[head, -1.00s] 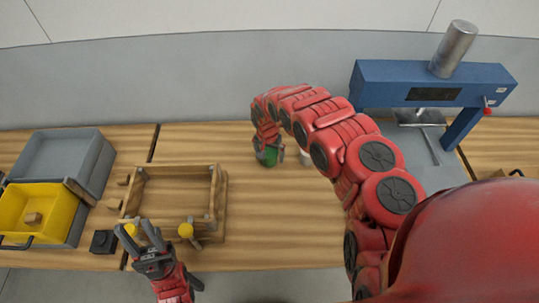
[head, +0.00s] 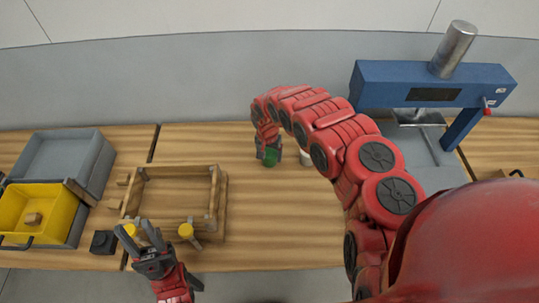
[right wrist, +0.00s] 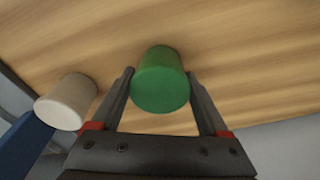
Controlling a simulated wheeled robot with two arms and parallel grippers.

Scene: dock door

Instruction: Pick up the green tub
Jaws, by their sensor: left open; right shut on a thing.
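The green tub (head: 271,157) is at the middle of the wooden bench in the head view, partly covered by my right gripper (head: 269,153). In the right wrist view the green tub (right wrist: 161,80) sits between the two fingers of my right gripper (right wrist: 160,88), which is shut on it. Whether the tub touches the bench or is raised I cannot tell. My left gripper (head: 139,238) is open and empty in front of the wooden frame, at the lower left of the head view.
A white tub (right wrist: 66,101) stands beside the green one; it shows in the head view (head: 306,158). A wooden frame (head: 220,205), a yellow bin (head: 50,200) and a grey crate (head: 75,150) are left. A blue press (head: 385,85) stands right. Bench front centre is clear.

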